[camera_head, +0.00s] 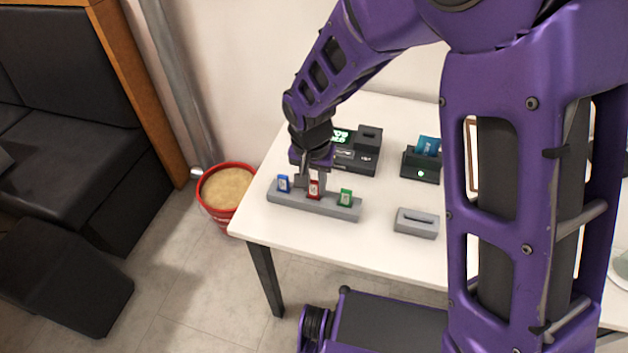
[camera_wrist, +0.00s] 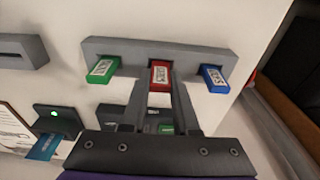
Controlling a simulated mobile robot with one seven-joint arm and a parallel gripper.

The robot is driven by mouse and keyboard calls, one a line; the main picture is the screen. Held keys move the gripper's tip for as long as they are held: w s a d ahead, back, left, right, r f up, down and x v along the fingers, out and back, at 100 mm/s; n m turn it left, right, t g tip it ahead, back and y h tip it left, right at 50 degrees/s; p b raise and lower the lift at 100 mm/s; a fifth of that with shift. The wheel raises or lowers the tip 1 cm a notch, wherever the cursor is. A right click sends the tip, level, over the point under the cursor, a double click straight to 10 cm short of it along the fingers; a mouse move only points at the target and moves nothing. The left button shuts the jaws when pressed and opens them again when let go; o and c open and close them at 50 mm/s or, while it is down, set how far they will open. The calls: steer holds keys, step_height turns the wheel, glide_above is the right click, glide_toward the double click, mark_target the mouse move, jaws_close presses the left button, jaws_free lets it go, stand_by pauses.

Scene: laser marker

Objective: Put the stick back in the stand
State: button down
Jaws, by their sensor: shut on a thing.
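The grey stand (camera_head: 330,207) lies along the left front part of the white table. Three sticks stand in it: blue (camera_head: 283,184) at the left, red (camera_head: 314,189) in the middle, green (camera_head: 345,198) at the right. My gripper (camera_head: 313,183) is over the middle of the stand, shut on the red stick. In the wrist view the red stick (camera_wrist: 160,74) is between my two fingertips, in line with the middle of the stand (camera_wrist: 190,49). The green stick (camera_wrist: 102,69) and blue stick (camera_wrist: 214,78) are apart from my fingers. The red stick's lower end is hidden.
A black device with a green display (camera_head: 357,152) stands behind the stand. A dark holder with a blue card (camera_head: 420,165) and a grey slotted block (camera_head: 416,222) are to the right. A red bucket (camera_head: 226,190) is on the floor left of the table.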

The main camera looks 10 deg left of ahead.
steer(key=shift+f, duration=0.2)
steer(key=c, duration=0.6)
jaws_free()
step_height(320, 180, up, 23)
steer(key=s+p, duration=0.2)
steer(key=p, duration=0.6)
steer(key=shift+r, duration=0.15)
